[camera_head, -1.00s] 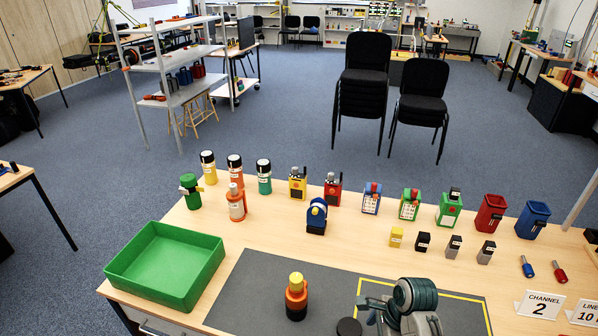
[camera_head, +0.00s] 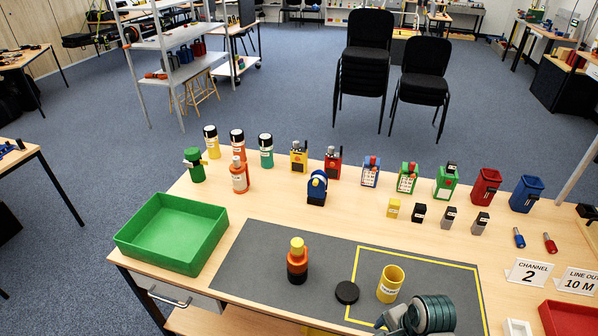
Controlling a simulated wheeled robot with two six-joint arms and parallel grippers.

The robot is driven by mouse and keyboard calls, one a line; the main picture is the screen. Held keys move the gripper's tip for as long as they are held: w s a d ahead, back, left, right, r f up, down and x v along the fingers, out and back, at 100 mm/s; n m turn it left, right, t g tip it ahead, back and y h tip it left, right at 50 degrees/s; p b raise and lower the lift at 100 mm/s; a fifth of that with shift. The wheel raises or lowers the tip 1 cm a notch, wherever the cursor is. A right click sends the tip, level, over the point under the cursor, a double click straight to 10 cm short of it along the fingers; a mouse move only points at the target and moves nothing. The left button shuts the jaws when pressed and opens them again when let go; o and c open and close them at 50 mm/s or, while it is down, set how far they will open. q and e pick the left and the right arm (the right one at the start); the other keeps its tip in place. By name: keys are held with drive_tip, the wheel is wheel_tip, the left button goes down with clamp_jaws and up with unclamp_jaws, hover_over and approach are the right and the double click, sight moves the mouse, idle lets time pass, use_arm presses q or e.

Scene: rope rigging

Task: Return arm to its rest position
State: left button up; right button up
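A grey-green ribbed wrist (camera_head: 432,314) shows at the bottom edge in the head view, which I take to be my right arm. Its gripper end (camera_head: 390,318) points left over the front of the dark mat, just below the yellow cup (camera_head: 390,284). The fingers are too small and cut off to tell whether they are open or shut. The yellow cup stands upright inside the yellow outline, apart from the wrist. A black disc (camera_head: 347,292) lies left of it. My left gripper is not in view.
An orange-and-black bottle with a yellow top (camera_head: 297,261) stands on the dark mat (camera_head: 255,262). A green tray (camera_head: 172,232) is at left, a red tray (camera_head: 572,318) at right front. Several bottles, radios and bins line the table's back.

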drive_tip(key=s+d+r+n+t+h, duration=0.1)
drive_tip(key=s+d+r+n, duration=0.15)
drive_tip(key=s+n, duration=0.45)
drive_tip(key=s+d+r+n+t+h, duration=0.1)
drive_tip(key=s+d+r+n+t, duration=0.15)
drive_tip(key=s+n, duration=0.45)
drive_tip(key=d+f+g+b, duration=0.3)
drive_tip(key=f+b, duration=0.3)
drive_tip(key=f, duration=3.2)
use_arm(q)
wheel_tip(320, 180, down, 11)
drive_tip(key=b, duration=0.5)
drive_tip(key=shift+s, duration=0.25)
use_arm(e)
drive_tip(key=s+d+f, duration=0.1)
drive_tip(key=s+f, duration=1.7)
drive_tip(key=f, duration=0.4)
drive_tip(key=shift+s+d+f, duration=0.2)
drive_tip(key=shift+d+f, duration=0.05)
drive_tip(key=shift+f, duration=0.15)
